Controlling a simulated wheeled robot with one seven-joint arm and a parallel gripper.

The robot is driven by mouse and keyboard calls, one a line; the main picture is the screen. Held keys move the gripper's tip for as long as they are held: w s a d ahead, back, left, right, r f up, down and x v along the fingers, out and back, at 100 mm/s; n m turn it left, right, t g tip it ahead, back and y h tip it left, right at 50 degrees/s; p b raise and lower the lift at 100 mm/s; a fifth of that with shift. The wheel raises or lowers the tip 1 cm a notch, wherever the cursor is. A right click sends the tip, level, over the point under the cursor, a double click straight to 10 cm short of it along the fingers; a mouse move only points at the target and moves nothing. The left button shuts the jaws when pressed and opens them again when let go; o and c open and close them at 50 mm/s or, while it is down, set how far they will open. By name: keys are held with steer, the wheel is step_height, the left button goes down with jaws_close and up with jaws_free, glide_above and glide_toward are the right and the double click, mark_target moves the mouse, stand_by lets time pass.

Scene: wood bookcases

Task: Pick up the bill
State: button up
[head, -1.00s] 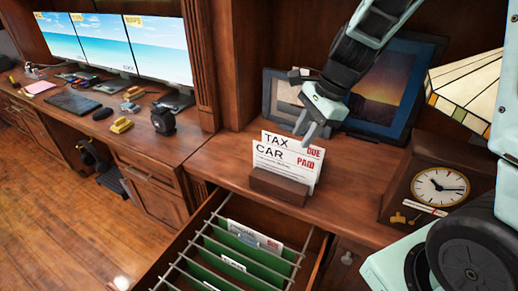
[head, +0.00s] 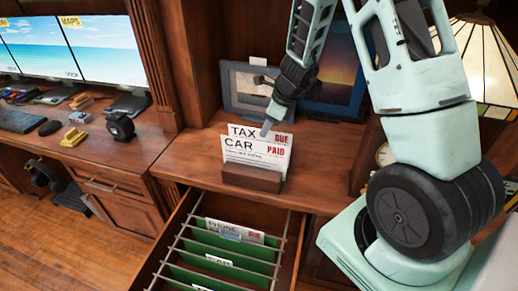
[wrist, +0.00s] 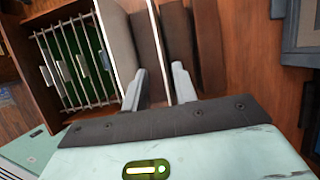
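Two white bills stand upright in a small wooden holder (head: 252,178) on the desk. The front bill (head: 250,150) reads CAR with a red PAID. The bill behind it, the TAX bill (head: 245,131), carries a red DUE. My gripper (head: 267,127) is at the top right of the TAX bill in the head view, its fingers mostly hidden. In the wrist view my gripper (wrist: 160,86) is open, with the TAX bill (wrist: 164,55) seen edge-on between its fingers. The CAR bill (wrist: 119,50) lies outside the left finger. Finger contact cannot be told.
An open drawer (head: 177,240) with green folders and more bills is below the holder. Picture frames (head: 250,93) stand behind it. A lamp (head: 480,60) and partly hidden clock (head: 384,155) are at right. A tape measure (head: 120,126) sits on the left desk.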

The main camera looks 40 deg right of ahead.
steer(key=shift+w+x, duration=0.2)
steer(key=shift+x, duration=2.7)
steer(key=shift+d+r, duration=0.1)
steer(key=shift+d, duration=0.05)
jaws_close()
